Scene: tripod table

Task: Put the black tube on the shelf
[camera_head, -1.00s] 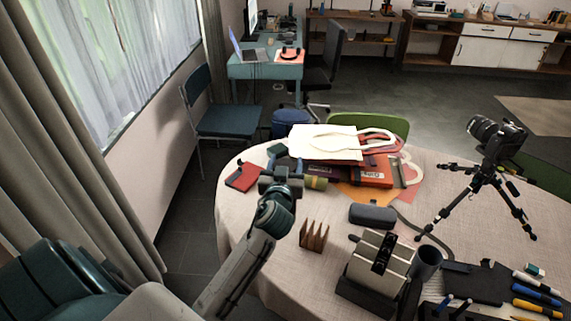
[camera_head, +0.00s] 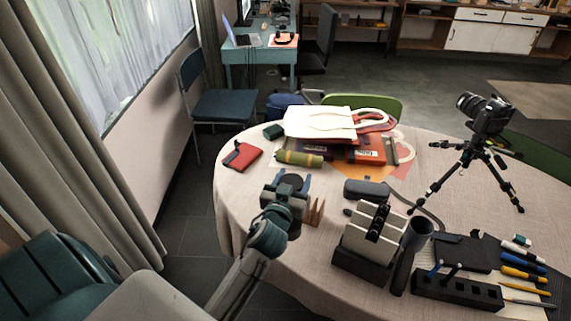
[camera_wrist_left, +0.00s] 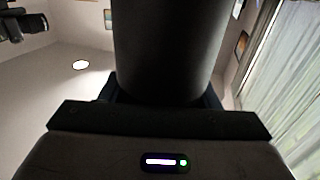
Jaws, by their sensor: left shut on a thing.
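My left gripper (camera_head: 291,186) is shut on the black tube (camera_head: 293,181), above the round table's left part, in front of the olive-green roll. In the head view the tube shows as a dark round end between the fingers; the rest of it is hidden. In the left wrist view the black tube (camera_wrist_left: 168,50) is a wide dark cylinder standing up from the jaws (camera_wrist_left: 168,98). A wooden shelf unit (camera_head: 360,37) stands at the back wall; which shelf the task means I cannot tell. My right gripper is not in view.
The table (camera_head: 240,200) holds an olive-green roll (camera_head: 299,159), red notebook (camera_head: 242,156), white bag (camera_head: 318,122), wooden holder (camera_head: 315,212), dark case (camera_head: 366,188), grey-black device (camera_head: 366,235), dark flashlight-like object (camera_head: 408,255) and camera tripod (camera_head: 475,155). A blue chair (camera_head: 222,104) stands behind.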

